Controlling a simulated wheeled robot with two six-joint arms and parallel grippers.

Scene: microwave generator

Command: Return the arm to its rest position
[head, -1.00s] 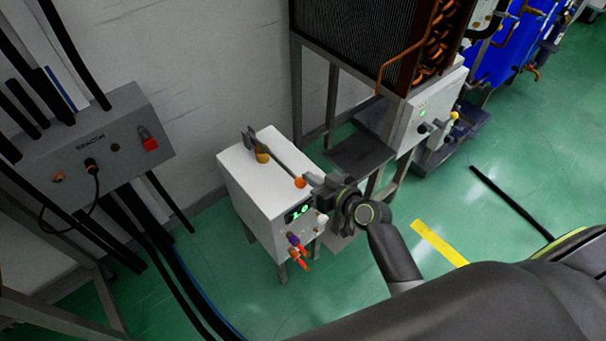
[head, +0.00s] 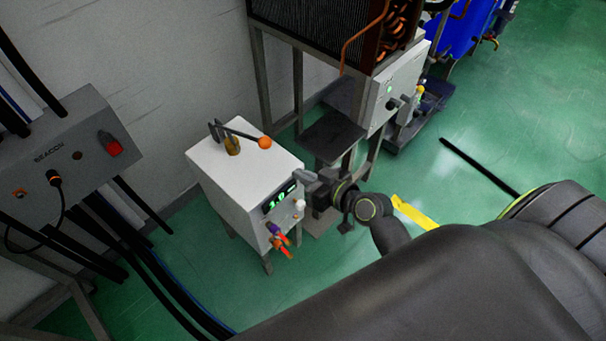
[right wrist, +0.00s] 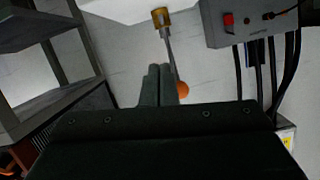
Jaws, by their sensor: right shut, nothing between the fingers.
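My right gripper (head: 303,177) is shut and empty in the head view. It is beside the right side of a white box unit, apart from the orange ball. The white box (head: 222,164) stands on legs and has a lever on top with an orange ball knob (head: 264,142). Its front has a green lit display (head: 279,200). In the right wrist view the shut fingers (right wrist: 159,84) are side by side, with the orange ball (right wrist: 182,89) showing just beyond them. My left gripper is not in view.
A grey box marked BEACON (head: 71,150) with a red switch is on the left, with black cables below. A dark finned unit on a metal frame (head: 262,75) stands behind, with a dark shelf (head: 331,137) close to my gripper.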

